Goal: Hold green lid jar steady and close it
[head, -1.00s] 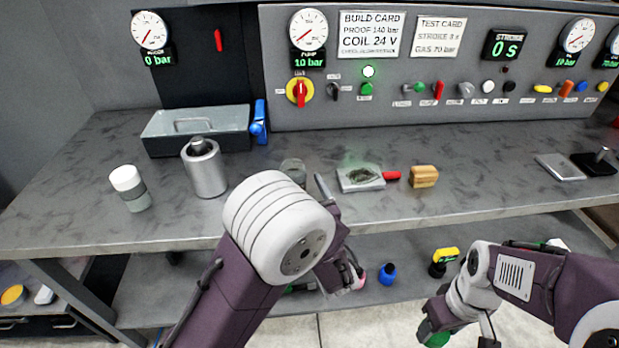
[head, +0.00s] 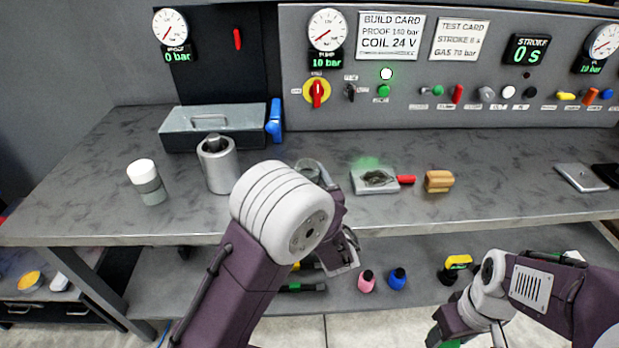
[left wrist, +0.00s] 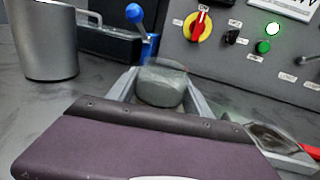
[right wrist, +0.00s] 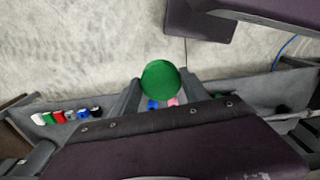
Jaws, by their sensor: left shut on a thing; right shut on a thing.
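The jar (left wrist: 162,88) is grey-green with a paler, see-through upper rim, and no lid shows on it. In the left wrist view it sits between the two fingers of my left gripper (left wrist: 165,95), which is shut on it. In the head view the jar (head: 309,168) stands upright at the bench, partly hidden by my left arm. The round green lid (right wrist: 160,80) is in my right gripper (right wrist: 160,92), shut on it. In the head view the lid (head: 434,338) is at the bottom edge, low in front of the bench and well apart from the jar.
Left of the jar stand a metal cylinder (head: 219,165) and a white-topped container (head: 147,182). A grey toolbox (head: 205,128) is behind. A pad with a red handle (head: 376,181) and a wooden block (head: 438,181) lie to the right. Small bottles (head: 397,278) stand on the lower shelf.

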